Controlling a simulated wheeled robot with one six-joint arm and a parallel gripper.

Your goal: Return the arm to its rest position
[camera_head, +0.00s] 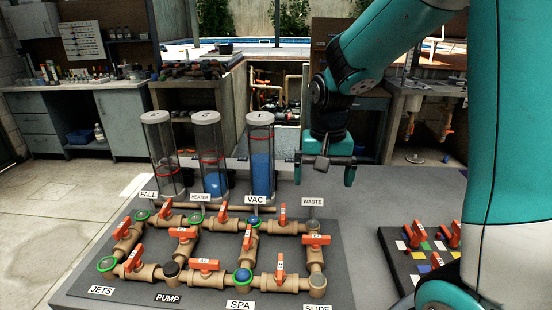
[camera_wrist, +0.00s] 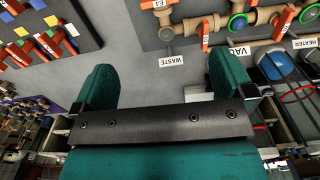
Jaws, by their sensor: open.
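My gripper (camera_head: 326,172) hangs at the end of my teal arm, above the back right of the pipe board (camera_head: 335,262) in the head view. In the wrist view my gripper (camera_wrist: 160,85) shows two teal fingers spread wide apart, with nothing between them. The grey board surface and the WASTE label (camera_wrist: 171,62) lie beyond the fingers. In the head view the WASTE label (camera_head: 312,202) is just below the gripper. The gripper appears apart from the board and the pipes.
Three clear cylinders (camera_head: 261,150) with blue or clear contents stand left of my gripper. Tan pipes with orange valve handles (camera_head: 280,267) cover the board. A second panel (camera_head: 395,240) with coloured squares and orange handles is at right. Workbenches (camera_head: 130,110) stand behind; the left floor is clear.

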